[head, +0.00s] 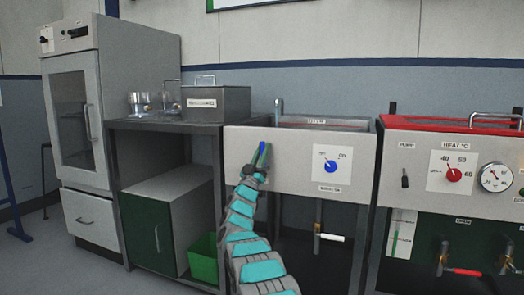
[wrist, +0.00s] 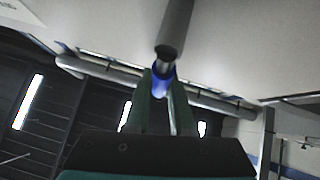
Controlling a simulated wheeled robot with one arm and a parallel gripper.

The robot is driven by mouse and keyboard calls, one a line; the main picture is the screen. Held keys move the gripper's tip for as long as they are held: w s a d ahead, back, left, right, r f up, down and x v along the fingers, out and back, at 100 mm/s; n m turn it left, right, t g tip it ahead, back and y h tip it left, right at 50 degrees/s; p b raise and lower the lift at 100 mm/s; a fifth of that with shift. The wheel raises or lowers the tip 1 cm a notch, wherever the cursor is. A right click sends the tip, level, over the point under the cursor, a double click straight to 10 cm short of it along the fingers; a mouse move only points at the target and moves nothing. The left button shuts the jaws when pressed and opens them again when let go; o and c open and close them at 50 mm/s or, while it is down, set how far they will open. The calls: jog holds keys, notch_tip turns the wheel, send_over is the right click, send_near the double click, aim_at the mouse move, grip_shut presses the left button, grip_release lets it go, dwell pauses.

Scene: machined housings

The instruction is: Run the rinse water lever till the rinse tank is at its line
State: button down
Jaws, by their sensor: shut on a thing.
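The rinse tank (head: 290,150) is the middle grey basin, with a small label on its rim and a blue dial (head: 330,166) on its front. Its water level and line cannot be made out from this low angle. My gripper (head: 262,158) is raised at the left part of the tank's front. In the wrist view my gripper (wrist: 161,100) has its two fingers closed around the blue end of a grey rod, the rinse water lever (wrist: 162,82). In the head view the fingers mostly hide the lever. A thin spout (head: 279,106) stands at the tank's back left.
A red-rimmed heated tank (head: 440,124) with a red dial and gauge stands to the right. A white-handled valve (head: 330,237) hangs under the rinse tank. Left are a bench with a lidded grey box (head: 216,104), glassware, a green bin (head: 204,260) and an oven cabinet (head: 112,90).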

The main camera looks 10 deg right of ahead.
jog(key=shift+r, duration=0.15)
jog(key=c, duration=0.8)
grip_release()
jog(key=shift+o, duration=0.2)
jog(key=v, duration=0.8)
jog(key=shift+d, duration=0.1)
